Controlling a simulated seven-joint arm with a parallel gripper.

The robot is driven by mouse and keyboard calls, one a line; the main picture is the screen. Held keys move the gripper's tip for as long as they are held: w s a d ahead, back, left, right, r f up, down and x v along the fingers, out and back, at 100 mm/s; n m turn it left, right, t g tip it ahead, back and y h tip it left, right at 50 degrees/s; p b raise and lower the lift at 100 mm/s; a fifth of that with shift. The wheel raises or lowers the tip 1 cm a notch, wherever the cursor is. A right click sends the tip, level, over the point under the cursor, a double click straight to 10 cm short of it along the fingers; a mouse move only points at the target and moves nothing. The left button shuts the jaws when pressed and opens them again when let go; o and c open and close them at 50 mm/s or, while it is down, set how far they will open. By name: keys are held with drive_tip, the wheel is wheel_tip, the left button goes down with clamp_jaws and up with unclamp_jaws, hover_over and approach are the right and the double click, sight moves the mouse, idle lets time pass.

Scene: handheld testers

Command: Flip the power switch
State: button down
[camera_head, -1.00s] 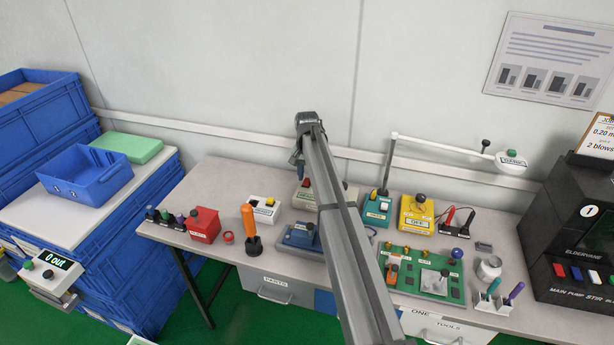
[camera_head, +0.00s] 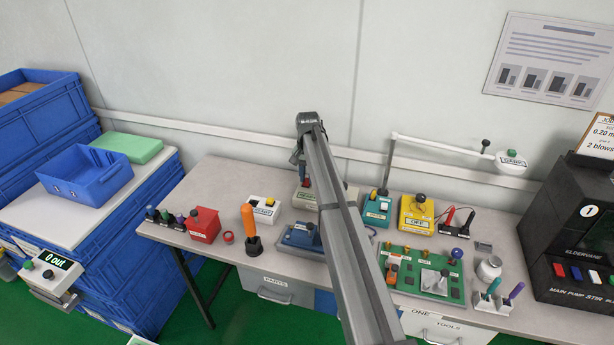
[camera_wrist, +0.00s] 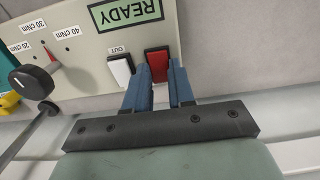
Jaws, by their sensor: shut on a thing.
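A beige tester with a green READY display (camera_wrist: 126,14) fills the upper part of the wrist view. A red rocker switch (camera_wrist: 157,60) stands on its face, and a white switch (camera_wrist: 119,70) marked OUT is to its left. My gripper (camera_wrist: 159,72) has its two blue fingers at either side of the red switch's lower end and is shut on it. In the head view my gripper (camera_head: 301,170) is low over the beige tester (camera_head: 305,199) at the back of the bench. My arm hides part of that tester.
A black knob (camera_wrist: 32,82) with 20 to 40 cNm marks is left in the wrist view. A white box with a yellow switch (camera_head: 263,208) and a blue tester (camera_head: 300,236) stand close by the beige one. An orange-handled screwdriver (camera_head: 249,222) stands upright at the front.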

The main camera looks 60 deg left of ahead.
drive_tip(key=shift+w+a+g+h, duration=0.25)
drive_tip(key=shift+a+g+h, duration=0.1)
drive_tip(key=shift+g+h, duration=0.15)
drive_tip(key=shift+d+g+h, duration=0.1)
drive_tip(key=shift+g+h, duration=0.4)
drive_tip(key=c, duration=1.2)
unclamp_jaws()
drive_tip(key=shift+c, duration=0.2)
drive_tip(key=v, duration=1.2)
drive_tip(key=shift+d, duration=0.15)
